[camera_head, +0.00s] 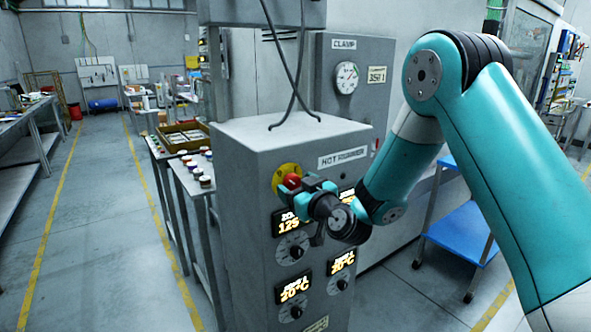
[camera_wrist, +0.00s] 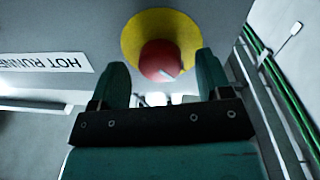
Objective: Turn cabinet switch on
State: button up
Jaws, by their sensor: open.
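The cabinet (camera_head: 240,160) is a tall grey box labelled HOT RUNNER. Its switch is a red knob (camera_head: 292,181) on a yellow round plate (camera_head: 286,171), high on the front face. In the wrist view the red knob (camera_wrist: 163,60) sits on the yellow plate (camera_wrist: 133,34), with a small pale mark on it. My gripper (camera_head: 298,188) is at the knob, and its fingers are apart. In the wrist view my gripper (camera_wrist: 160,75) has one finger on each side of the knob, with gaps visible. Whether a finger touches it I cannot tell.
Temperature displays (camera_head: 290,222) and dials (camera_head: 292,250) sit below the switch. A grey CLAMP box (camera_head: 345,110) with a gauge stands behind. A table with small jars (camera_head: 197,172) is at left. The left aisle floor is clear.

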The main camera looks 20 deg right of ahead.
jog(key=shift+w+a+p, duration=0.2)
jog(key=shift+w+p, duration=0.15)
jog(key=shift+w, duration=0.35)
jog(key=shift+c, duration=0.2)
jog(key=c, duration=0.9)
